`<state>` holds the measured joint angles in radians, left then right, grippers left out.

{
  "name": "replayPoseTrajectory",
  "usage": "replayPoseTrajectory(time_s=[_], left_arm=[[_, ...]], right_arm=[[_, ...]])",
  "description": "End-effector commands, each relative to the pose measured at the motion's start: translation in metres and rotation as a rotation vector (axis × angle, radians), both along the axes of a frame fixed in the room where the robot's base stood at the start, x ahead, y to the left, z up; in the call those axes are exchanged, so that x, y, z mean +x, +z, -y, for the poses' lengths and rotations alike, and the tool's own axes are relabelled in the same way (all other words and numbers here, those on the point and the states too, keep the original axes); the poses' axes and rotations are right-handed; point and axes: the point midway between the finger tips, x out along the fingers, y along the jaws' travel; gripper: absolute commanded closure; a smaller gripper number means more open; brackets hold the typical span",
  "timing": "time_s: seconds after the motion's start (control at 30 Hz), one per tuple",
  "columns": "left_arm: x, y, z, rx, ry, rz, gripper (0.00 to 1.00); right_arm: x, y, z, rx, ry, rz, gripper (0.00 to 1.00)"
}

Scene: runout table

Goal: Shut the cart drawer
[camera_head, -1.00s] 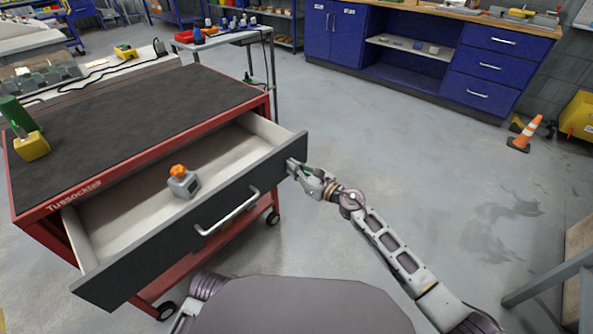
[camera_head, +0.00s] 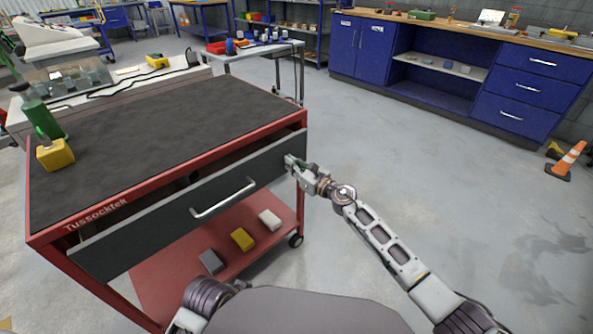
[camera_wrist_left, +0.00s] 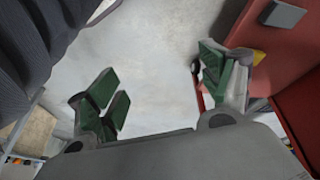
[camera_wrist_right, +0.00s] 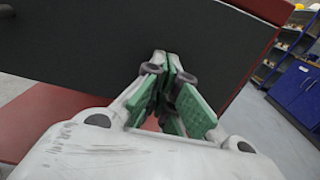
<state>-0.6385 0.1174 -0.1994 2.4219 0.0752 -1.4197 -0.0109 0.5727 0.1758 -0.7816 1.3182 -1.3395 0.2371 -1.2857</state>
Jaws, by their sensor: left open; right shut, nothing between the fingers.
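The red cart (camera_head: 45,238) has a dark top and a dark-fronted drawer (camera_head: 150,226) with a silver handle (camera_head: 222,198). The drawer front stands a little out from the cart frame, with a narrow dark gap above it. My right gripper (camera_head: 290,162) is shut and empty, its fingertips at the right end of the drawer front. In the right wrist view the shut fingers (camera_wrist_right: 168,65) point at the dark front and appear to touch it. My left gripper (camera_wrist_left: 160,95) is open and empty, over the floor beside the cart's red lower shelf (camera_wrist_left: 285,100).
A grey block (camera_head: 211,261), a yellow block (camera_head: 242,239) and a white block (camera_head: 270,220) lie on the lower shelf. A green bottle-like item (camera_head: 42,118) and a yellow block (camera_head: 55,155) stand on the cart top.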

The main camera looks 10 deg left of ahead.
Motion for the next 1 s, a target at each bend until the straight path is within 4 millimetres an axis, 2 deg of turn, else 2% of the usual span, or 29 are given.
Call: replayPoseTrajectory(time_s=[0.03,0.4,1.0], left_arm=[[-0.002,-0.013,0.001,-0.004,0.000,-0.004,0.21],[0.007,-0.046,0.011,-0.059,0.009,0.049,0.21],[0.008,-0.052,0.013,-0.071,0.013,0.060,0.21]], right_arm=[[0.003,-0.001,-0.005,0.002,0.001,0.001,1.00],[0.023,-0.001,-0.030,0.000,0.001,0.001,1.00],[0.028,0.003,-0.035,0.003,-0.002,0.004,1.00]])
